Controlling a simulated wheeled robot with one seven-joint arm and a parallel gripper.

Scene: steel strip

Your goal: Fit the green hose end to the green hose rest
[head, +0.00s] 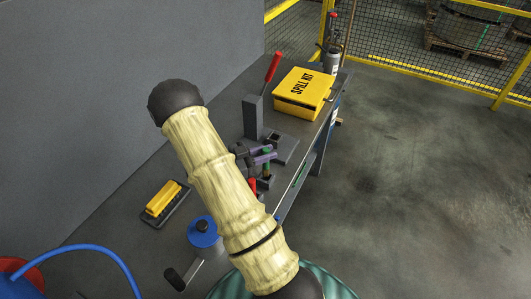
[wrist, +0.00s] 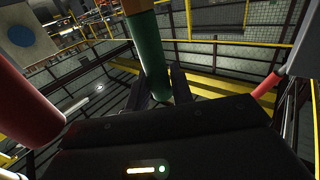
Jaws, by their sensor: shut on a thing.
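In the wrist view the green hose end (wrist: 149,52) is a thick green cylinder with a brown-orange band at the top edge of the picture. My gripper (wrist: 158,88) has its two dark fingers closed on either side of it. The lower end of the green cylinder is hidden behind the dark gripper body. My arm hides much of this area.
The grey bench (head: 120,228) carries a yellow spill kit box (head: 303,91), a red-handled lever (head: 272,67) on a dark post, a yellow block (head: 163,198) on a dark tray, and a blue disc (head: 203,232). A blue hose (head: 95,248) arcs at lower left. Floor right is clear.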

